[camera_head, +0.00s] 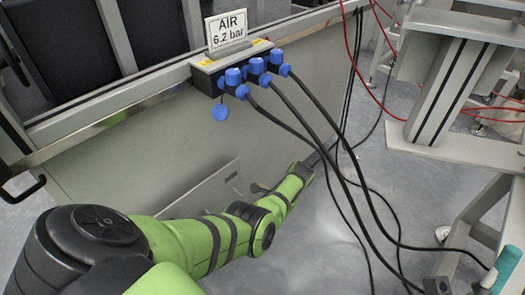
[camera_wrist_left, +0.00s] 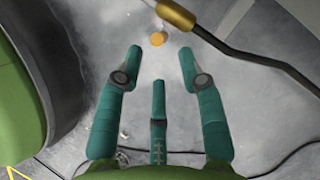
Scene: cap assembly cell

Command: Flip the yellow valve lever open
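I cannot tell the lever's position. Teal fingers of my right gripper (camera_head: 507,268) show at the lower right edge, partly cut off.
A manifold with blue connectors (camera_head: 257,72) and an air-pressure sign (camera_head: 227,30) sits on the panel's top rail. Black hoses (camera_head: 330,160) hang from it across the floor. A grey metal frame (camera_head: 445,85) stands at right. The floor between is mostly open.

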